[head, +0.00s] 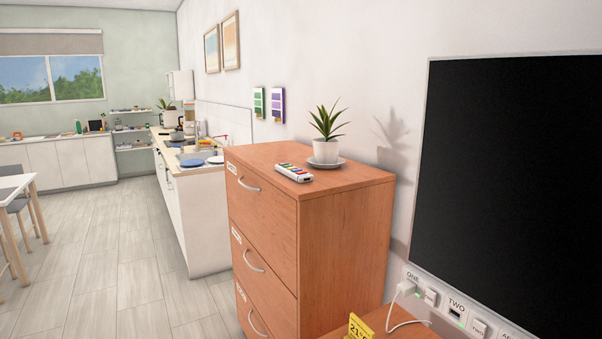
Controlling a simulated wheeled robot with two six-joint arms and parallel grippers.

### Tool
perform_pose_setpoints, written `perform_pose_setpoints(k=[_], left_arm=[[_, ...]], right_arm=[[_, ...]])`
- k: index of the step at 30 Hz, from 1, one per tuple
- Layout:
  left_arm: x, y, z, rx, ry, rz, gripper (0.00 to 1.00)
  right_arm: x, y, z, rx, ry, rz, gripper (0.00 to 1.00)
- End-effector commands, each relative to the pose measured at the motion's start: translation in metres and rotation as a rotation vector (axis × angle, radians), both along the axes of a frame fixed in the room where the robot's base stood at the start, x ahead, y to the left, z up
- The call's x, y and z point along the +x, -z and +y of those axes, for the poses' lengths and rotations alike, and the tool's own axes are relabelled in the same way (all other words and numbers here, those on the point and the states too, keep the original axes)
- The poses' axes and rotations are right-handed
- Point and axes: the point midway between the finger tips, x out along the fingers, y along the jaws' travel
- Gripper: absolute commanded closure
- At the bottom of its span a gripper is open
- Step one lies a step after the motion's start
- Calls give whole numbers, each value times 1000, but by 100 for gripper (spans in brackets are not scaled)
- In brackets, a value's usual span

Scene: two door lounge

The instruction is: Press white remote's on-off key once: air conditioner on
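A white remote (294,173) with several coloured keys lies flat on top of the wooden drawer cabinet (345,182), near its left front edge. The keys are too small to tell which is the on-off key. No air conditioner can be made out. Neither of my grippers is in view.
A potted plant (326,150) on a saucer stands behind the remote. A large black screen (520,190) is on the wall at right, above labelled sockets (456,312) with a plugged-in white cable. Floor (110,270) is clear left of the cabinet.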

Motion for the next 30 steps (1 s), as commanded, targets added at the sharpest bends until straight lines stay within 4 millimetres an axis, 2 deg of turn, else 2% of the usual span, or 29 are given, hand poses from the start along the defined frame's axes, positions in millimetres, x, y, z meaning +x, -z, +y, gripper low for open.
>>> perform_pose_setpoints(k=[9, 10, 30], left_arm=[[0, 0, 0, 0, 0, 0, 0], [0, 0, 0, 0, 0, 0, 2], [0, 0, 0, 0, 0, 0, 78]], right_arm=[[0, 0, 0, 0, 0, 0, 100], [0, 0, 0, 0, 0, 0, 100], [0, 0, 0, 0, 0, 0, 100]])
